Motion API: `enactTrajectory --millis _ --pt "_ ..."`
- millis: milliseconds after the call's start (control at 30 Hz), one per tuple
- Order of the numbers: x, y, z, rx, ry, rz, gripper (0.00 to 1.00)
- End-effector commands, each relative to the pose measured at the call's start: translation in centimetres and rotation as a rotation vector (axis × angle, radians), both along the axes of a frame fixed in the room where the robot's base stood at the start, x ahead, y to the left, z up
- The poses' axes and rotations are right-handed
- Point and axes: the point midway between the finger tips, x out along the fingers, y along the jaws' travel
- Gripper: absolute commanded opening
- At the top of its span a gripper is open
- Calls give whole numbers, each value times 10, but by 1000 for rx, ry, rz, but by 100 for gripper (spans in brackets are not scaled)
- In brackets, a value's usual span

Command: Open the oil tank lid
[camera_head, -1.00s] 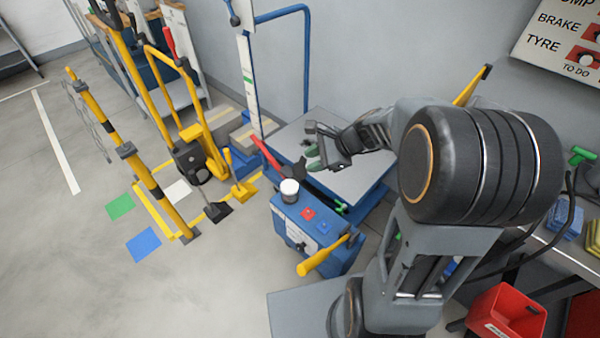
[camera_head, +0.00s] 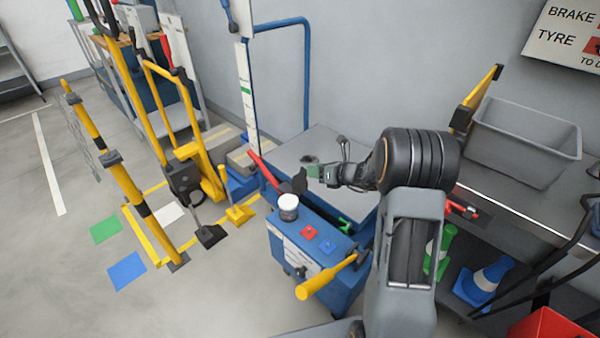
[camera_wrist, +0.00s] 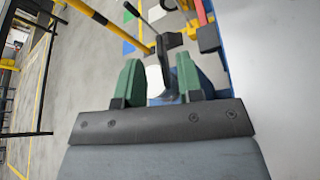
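A white round lid (camera_head: 288,202) sits on a short dark neck at the back left corner of the blue tank unit (camera_head: 275,247). It looks closed. My gripper (camera_head: 314,172) is behind and to the right of the lid, over the grey platform, and apart from it. In the wrist view the two green-padded fingers (camera_wrist: 160,85) stand apart with a gap between them. A dark bar and a white patch show in that gap; I cannot tell whether the gripper touches the bar. The lid cannot be clearly made out in the wrist view.
A red lever (camera_head: 262,170) and a black plate (camera_head: 300,181) rise close to the lid. A yellow handle (camera_head: 325,278) sticks out in front. A grey platform (camera_head: 335,150) lies behind the unit. A yellow pallet truck (camera_head: 205,165) stands left; a grey bin (camera_head: 525,145) is right.

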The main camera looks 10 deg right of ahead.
Motion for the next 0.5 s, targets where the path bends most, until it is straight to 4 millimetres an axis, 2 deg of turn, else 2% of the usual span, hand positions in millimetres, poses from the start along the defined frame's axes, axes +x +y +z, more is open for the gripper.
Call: enactTrajectory --millis 33,200,500 --pt "7 8 -7 0 0 5 34" --pt "26 25 -16 -1 0 4 34" --pt "45 42 -24 -1 -1 3 34"
